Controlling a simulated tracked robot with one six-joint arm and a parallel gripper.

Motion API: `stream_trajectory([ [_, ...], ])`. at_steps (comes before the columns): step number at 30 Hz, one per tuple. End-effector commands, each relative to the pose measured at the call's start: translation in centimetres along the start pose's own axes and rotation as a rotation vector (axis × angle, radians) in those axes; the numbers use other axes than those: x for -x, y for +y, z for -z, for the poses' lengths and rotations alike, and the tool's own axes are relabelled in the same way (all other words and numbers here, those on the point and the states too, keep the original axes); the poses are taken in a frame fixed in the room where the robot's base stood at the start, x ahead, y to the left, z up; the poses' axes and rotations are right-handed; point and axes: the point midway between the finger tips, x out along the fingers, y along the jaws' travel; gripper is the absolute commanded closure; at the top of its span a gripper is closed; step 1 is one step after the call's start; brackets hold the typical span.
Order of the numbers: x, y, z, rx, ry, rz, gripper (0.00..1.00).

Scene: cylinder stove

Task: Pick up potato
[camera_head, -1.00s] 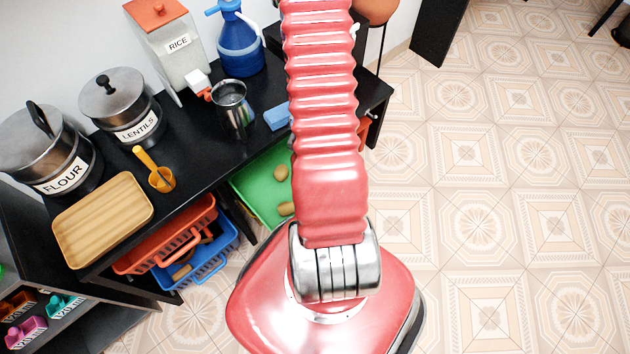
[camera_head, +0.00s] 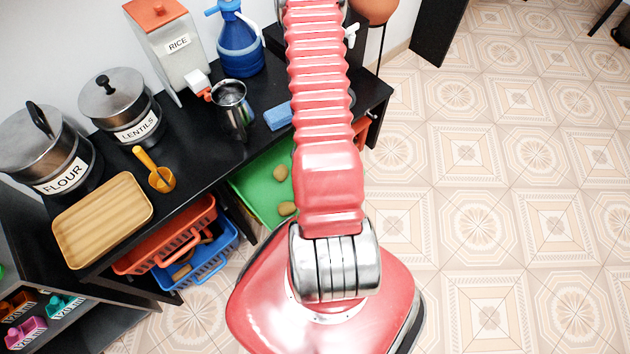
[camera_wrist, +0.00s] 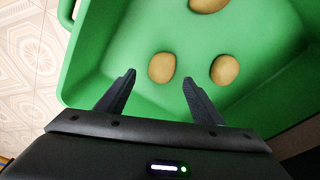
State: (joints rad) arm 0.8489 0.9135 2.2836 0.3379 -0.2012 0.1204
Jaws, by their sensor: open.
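Several brown potatoes lie apart in a green crate. In the wrist view one potato (camera_wrist: 162,68) is near the middle, just beyond and between my fingertips, a second potato (camera_wrist: 225,70) is to its right, and a third (camera_wrist: 209,3) is at the top edge. The green crate (camera_wrist: 92,60) fills most of this view. My gripper (camera_wrist: 158,80) is open and empty, its fingers pointing into the crate. In the head view two potatoes (camera_head: 280,173) show in the crate (camera_head: 250,180) under the black table, and my arm hides the rest of it and my gripper.
The black table (camera_head: 205,160) bears a wooden tray (camera_head: 103,220), labelled pots, a metal cup (camera_head: 233,108) and a blue jug (camera_head: 238,45). Orange (camera_head: 165,247) and blue baskets (camera_head: 200,268) stand beside the green crate. Tiled floor at right is clear.

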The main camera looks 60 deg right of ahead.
Motion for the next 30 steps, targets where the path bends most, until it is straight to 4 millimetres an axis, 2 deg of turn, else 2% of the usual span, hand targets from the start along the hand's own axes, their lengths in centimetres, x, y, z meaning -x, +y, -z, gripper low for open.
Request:
stream_trajectory([
  [5, -0.9, 0.0, 0.0, 0.0, 0.0, 0.0, 0.39],
  [17, -1.2, -0.1, -0.1, 0.001, 0.0, 0.0, 0.39],
  [30, -5.0, -0.4, -0.4, 0.0, 0.0, 0.0, 0.39],
])
